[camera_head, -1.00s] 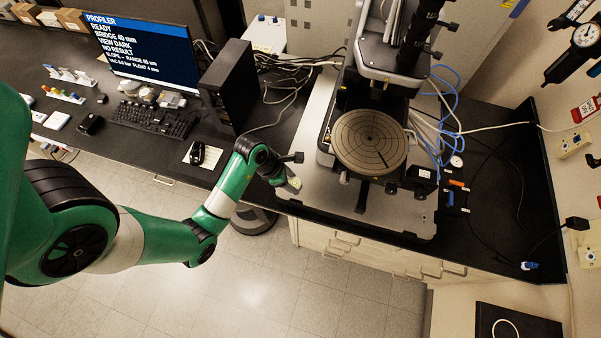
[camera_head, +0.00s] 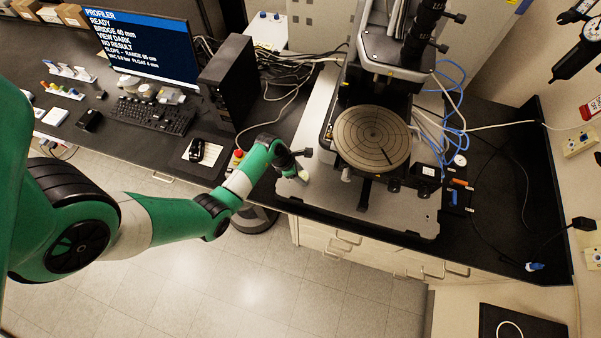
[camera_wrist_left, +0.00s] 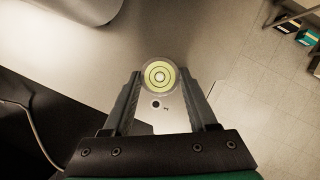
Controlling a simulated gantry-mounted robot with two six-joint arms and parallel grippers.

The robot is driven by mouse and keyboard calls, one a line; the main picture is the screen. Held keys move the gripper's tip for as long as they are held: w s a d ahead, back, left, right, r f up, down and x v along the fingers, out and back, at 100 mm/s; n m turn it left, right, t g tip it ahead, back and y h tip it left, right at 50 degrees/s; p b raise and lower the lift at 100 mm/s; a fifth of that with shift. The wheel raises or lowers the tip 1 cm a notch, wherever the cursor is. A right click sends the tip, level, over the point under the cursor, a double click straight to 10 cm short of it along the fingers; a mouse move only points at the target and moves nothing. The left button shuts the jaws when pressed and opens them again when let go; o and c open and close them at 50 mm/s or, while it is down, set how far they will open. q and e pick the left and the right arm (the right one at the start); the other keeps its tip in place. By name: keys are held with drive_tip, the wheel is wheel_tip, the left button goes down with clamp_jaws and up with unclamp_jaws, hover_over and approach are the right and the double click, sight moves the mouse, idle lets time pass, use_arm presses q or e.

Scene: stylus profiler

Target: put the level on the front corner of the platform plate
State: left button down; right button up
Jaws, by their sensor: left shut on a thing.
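The level (camera_wrist_left: 160,76) is a small round bull's-eye vial, yellow-green with dark rings. In the left wrist view it sits between the fingertips of my left gripper (camera_head: 302,174), which is shut on it. In the head view the gripper is over the front left corner area of the light grey platform plate (camera_head: 400,216). The plate also shows beneath the level in the left wrist view (camera_wrist_left: 200,40), with a small dark hole just below the level. I cannot tell whether the level touches the plate. My right gripper is not in view.
The round dark stage (camera_head: 372,136) of the profiler stands right of my gripper, with the microscope column behind it. A black computer tower (camera_head: 228,80) and a red button (camera_head: 238,154) are to the left. Open floor lies in front of the bench.

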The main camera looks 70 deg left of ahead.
use_arm(q)
drive_tip(key=shift+f, duration=0.1)
drive_tip(key=shift+c, duration=1)
unclamp_jaws()
drive_tip(key=shift+r, duration=0.25)
drive_tip(key=p+v, duration=0.2)
drive_tip(key=v, duration=0.9)
drive_tip(key=shift+s+r+p, duration=0.25)
drive_tip(key=shift+r+p, duration=0.05)
drive_tip(key=shift+p, duration=0.1)
drive_tip(key=shift+a, duration=0.1)
